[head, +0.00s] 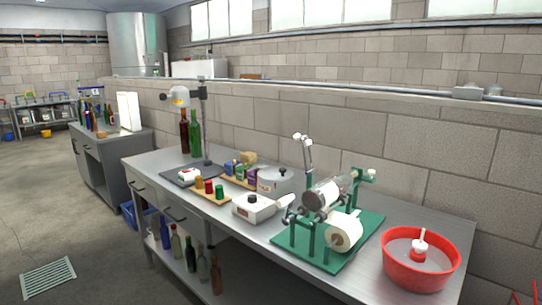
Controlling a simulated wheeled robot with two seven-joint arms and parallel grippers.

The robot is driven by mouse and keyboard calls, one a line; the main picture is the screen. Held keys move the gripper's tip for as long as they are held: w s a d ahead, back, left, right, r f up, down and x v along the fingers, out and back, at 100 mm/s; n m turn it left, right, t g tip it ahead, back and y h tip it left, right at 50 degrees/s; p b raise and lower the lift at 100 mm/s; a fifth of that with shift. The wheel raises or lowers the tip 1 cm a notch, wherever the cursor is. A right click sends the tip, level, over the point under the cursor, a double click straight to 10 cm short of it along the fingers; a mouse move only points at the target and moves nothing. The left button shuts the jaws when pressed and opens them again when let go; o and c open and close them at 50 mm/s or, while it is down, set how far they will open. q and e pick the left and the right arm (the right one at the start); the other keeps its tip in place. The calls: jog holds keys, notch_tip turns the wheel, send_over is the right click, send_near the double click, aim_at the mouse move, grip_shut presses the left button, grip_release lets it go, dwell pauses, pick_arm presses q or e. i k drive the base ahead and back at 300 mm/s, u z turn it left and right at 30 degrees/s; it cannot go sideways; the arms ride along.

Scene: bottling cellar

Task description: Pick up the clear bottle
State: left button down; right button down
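A clear glass bottle (338,188) appears to lie on its side on the rollers of a green labelling stand (362,246), on the steel bench. A grey round part hides one end of it. On the shelf under the bench stand several upright bottles. One of them is a pale, see-through bottle (176,246), between a blue bottle (165,232) and a dark green one (191,252); I cannot tell whether its glass is clear or faintly green. Neither of my grippers is in view.
A red basin (388,272) with a white-topped item stands at the bench's right end. A white label roll (344,231) sits on the stand's front. A white device (252,207), a pot (276,180) and two tall bottles (195,134) stand further left. Floor at front left is open around a drain grate (48,279).

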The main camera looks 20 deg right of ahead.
aim_at(314, 199)
jog(key=u, duration=1.65)
jog(key=i, duration=1.3)
jog(key=z, duration=3.2)
